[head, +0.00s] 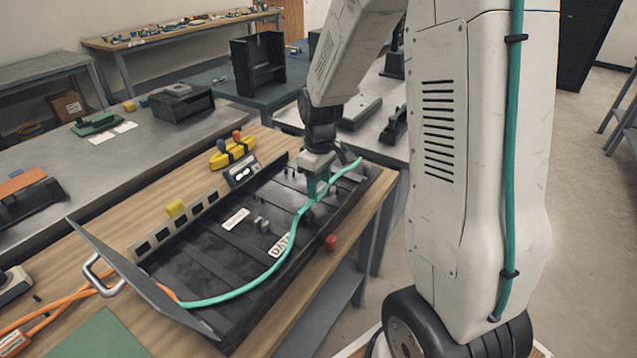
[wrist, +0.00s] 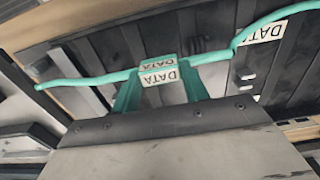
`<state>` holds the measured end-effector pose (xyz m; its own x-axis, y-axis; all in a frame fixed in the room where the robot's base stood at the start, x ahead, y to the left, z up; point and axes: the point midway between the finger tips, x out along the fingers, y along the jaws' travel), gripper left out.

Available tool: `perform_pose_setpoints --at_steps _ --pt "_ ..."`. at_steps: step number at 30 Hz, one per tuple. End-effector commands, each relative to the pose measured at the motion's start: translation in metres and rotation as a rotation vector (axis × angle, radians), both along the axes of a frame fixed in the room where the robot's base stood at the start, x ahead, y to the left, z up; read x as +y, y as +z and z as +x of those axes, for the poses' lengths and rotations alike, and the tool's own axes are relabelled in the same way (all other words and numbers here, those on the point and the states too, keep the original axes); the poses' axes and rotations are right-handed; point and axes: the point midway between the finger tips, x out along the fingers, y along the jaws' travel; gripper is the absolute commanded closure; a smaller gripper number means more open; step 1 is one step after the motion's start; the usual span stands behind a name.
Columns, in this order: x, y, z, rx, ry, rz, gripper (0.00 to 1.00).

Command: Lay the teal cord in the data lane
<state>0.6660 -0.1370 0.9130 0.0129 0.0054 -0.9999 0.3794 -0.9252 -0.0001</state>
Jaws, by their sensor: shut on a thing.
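The teal cord (head: 240,290) runs from the near left end of the black tray (head: 205,262), past a white DATA label (head: 281,246), up to my gripper (head: 317,190) and on to the tray's far end. My gripper is shut on the cord, over the far half of the tray. In the wrist view the cord (wrist: 90,80) passes across my teal fingers (wrist: 160,88), with a white DATA tag (wrist: 160,76) between them. The tray's DATA label (wrist: 264,34) shows at the upper right there, partly covered by cord. Whether the held stretch touches the tray floor is unclear.
A tilted dark panel (head: 135,275) with a metal handle stands at the tray's near left end. Grey-framed sockets (head: 175,228) line the left side. A red knob (head: 331,242) sits at the right edge. Orange cables (head: 45,310) and a yellow coil (head: 232,152) lie on the wooden bench.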

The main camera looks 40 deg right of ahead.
Motion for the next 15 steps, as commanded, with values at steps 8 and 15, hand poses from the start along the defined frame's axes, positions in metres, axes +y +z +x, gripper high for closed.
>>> perform_pose_setpoints --at_steps 8,15 --pt "0.000 -0.005 0.000 0.001 0.000 0.000 0.91" --pt "0.000 -0.012 0.000 0.001 0.000 0.001 0.91"
